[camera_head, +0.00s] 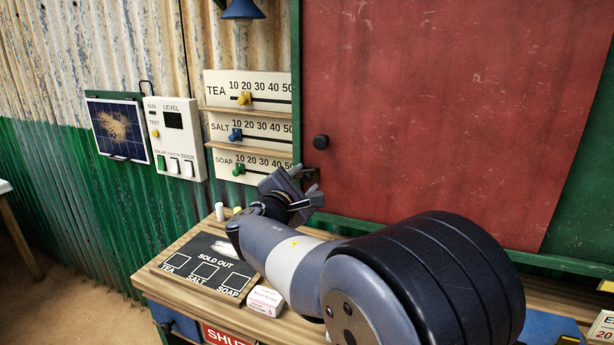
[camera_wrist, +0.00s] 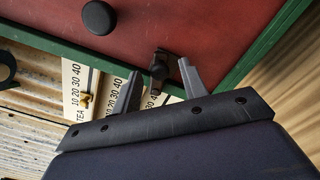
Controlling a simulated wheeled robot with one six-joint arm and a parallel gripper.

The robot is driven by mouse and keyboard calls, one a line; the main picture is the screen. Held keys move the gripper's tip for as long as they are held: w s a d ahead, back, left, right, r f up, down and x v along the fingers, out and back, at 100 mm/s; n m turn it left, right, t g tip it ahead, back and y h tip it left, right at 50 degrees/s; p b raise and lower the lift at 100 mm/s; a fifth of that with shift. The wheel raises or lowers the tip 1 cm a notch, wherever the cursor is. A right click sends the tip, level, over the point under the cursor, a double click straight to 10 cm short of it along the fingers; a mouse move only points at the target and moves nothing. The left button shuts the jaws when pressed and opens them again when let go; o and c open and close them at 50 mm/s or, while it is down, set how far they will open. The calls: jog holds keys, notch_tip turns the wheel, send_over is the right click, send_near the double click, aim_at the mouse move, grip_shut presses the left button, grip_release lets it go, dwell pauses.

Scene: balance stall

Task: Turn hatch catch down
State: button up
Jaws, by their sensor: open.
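The hatch is a large red panel (camera_head: 450,110) in a green frame; it also fills the top of the wrist view (camera_wrist: 200,25). A small dark catch (camera_head: 309,171) sits at its lower left edge, partly hidden by my gripper in the head view. In the wrist view the catch (camera_wrist: 159,68) stands between my two fingertips, with a gap on each side. I cannot tell clearly how the catch is turned. My gripper (camera_head: 302,184) is open and empty around the catch, and its spread fingers (camera_wrist: 160,68) show in the wrist view.
A round black knob (camera_head: 321,141) sticks out of the hatch just above the catch. Price slider boards (camera_head: 262,127) and a level box (camera_head: 177,140) hang to the left. A sold-out board (camera_head: 206,262) and a soap box (camera_head: 265,301) lie on the counter below my arm.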

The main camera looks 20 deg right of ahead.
jog(key=shift+x, duration=1.15)
jog(key=c, duration=0.8)
jog(key=f+m+b, duration=0.1)
jog(key=b, duration=0.2)
jog(key=shift+f, duration=0.2)
jog(key=m+b, duration=0.1)
jog(key=b, duration=0.2)
jog(key=shift+f+m, duration=0.2)
jog(key=shift+m, duration=0.2)
jog(key=o, duration=0.8)
jog(key=shift+r, duration=0.2)
